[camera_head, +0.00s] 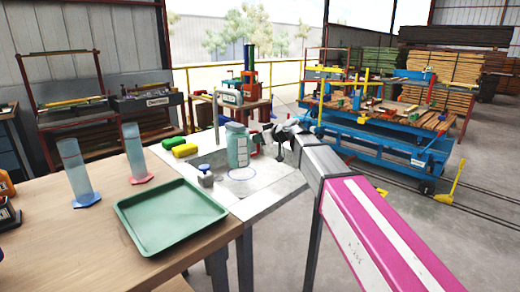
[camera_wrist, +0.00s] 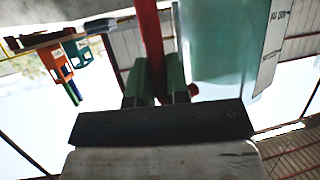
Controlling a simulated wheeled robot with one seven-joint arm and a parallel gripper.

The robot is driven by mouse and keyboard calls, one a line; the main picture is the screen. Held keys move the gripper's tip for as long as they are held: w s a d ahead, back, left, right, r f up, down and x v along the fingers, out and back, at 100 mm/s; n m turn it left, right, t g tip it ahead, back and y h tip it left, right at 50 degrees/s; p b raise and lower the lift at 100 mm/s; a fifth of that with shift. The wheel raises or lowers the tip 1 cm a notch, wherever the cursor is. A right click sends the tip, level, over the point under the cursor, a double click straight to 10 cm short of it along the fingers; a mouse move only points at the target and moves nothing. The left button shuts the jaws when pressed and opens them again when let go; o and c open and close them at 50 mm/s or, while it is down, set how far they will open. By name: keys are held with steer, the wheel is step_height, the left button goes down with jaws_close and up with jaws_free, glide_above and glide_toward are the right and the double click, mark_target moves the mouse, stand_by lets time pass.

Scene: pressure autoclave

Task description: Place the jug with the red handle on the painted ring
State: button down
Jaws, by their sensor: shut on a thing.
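The jug (camera_head: 237,147) is a teal, see-through vessel with a pale label. In the wrist view the jug (camera_wrist: 215,45) fills the upper right, beside its red handle (camera_wrist: 150,35). My gripper (camera_wrist: 157,85) has its two green fingers shut on the red handle. In the head view my gripper (camera_head: 263,142) reaches the jug from the right, and the jug looks upright. The painted ring (camera_head: 242,173) is a thin blue outline on the pale tabletop, just below and in front of the jug's base. I cannot tell whether the base touches the surface.
A small grey stoppered item (camera_head: 205,179) stands left of the ring. Yellow (camera_head: 185,150) and green (camera_head: 172,142) items lie behind it. A green tray (camera_head: 170,246) and two measuring cylinders (camera_head: 76,170) (camera_head: 134,152) stand on the wooden table. A thin upright rod (camera_head: 216,115) rises behind the jug.

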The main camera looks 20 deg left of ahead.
steer(key=shift+w+d+f, duration=0.15)
steer(key=shift+f, duration=0.95)
steer(key=shift+w+d+f, duration=0.1)
steer(key=shift+w+f, duration=0.05)
steer(key=shift+f, duration=0.95)
steer(key=c, duration=1.1)
jaws_free()
steer(key=shift+f, duration=0.1)
steer(key=v, duration=0.7)
steer(key=shift+d+r, duration=0.2)
steer(key=shift+d, duration=0.05)
